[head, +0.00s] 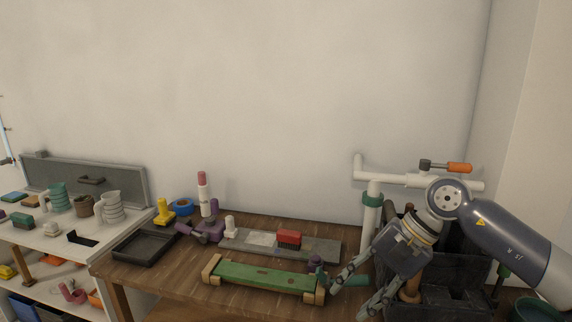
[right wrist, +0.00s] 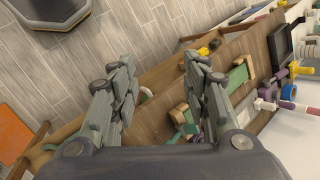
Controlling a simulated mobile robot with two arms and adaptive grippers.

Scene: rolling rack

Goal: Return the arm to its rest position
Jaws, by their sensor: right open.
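My right arm (head: 510,245) comes in from the right edge in the head view. Its gripper (head: 350,297) points down and to the left, above the right front part of the wooden bench (head: 170,277). The fingers are spread apart and nothing shows between them. In the right wrist view the gripper (right wrist: 150,75) is also open and empty, with the bench edge and the floor beyond it. A green block with wooden ends (head: 262,277) lies on the bench just left of the fingers. My left arm and gripper are not in view.
A white pipe stand (head: 372,205) with an orange-handled valve (head: 458,167) rises close behind the arm. A dark crate (head: 440,295) sits below it. A black tray (head: 145,248) and a grey plate with a red block (head: 289,238) lie on the bench. A white shelf (head: 70,240) stands left.

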